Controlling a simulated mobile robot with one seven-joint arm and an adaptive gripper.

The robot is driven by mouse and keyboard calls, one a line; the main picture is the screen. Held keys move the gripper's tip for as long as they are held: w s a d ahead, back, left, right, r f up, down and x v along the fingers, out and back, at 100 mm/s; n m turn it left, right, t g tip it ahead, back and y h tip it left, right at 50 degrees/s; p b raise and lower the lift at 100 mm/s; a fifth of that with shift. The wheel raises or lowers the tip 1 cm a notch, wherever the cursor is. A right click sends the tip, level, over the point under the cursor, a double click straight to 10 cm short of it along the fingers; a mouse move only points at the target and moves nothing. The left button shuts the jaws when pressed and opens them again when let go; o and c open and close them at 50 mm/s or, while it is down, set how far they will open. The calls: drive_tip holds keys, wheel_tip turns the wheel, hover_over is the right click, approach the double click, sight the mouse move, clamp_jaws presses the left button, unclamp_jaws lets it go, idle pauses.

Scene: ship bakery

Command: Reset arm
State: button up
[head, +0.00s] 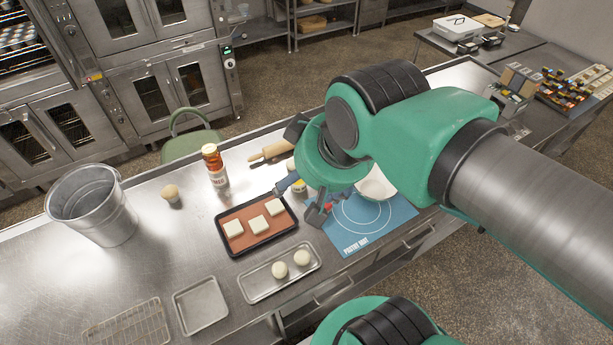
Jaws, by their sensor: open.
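My gripper (304,200) hangs over the steel worktable, at the left edge of the blue pastry mat (347,241). Its fingers are apart, and I see nothing held between them. My arm reaches in from the right and hides part of the mat and table. A white bowl (376,184) stands on the mat, partly behind my arm. A dark tray (236,243) with three pale square dough pieces (259,224) lies just left of my gripper.
A metal tray (256,291) holds two dough balls. An empty tray (201,306), a wire rack (128,324) and a bucket (100,212) stand left. A green chair (190,139) is beyond the table.

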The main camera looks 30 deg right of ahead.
drive_tip(key=shift+f, duration=0.1)
wheel_tip(320, 180, down, 15)
drive_tip(key=b, duration=1.5)
drive_tip(key=shift+f+b, duration=0.2)
drive_tip(key=shift+b, duration=0.15)
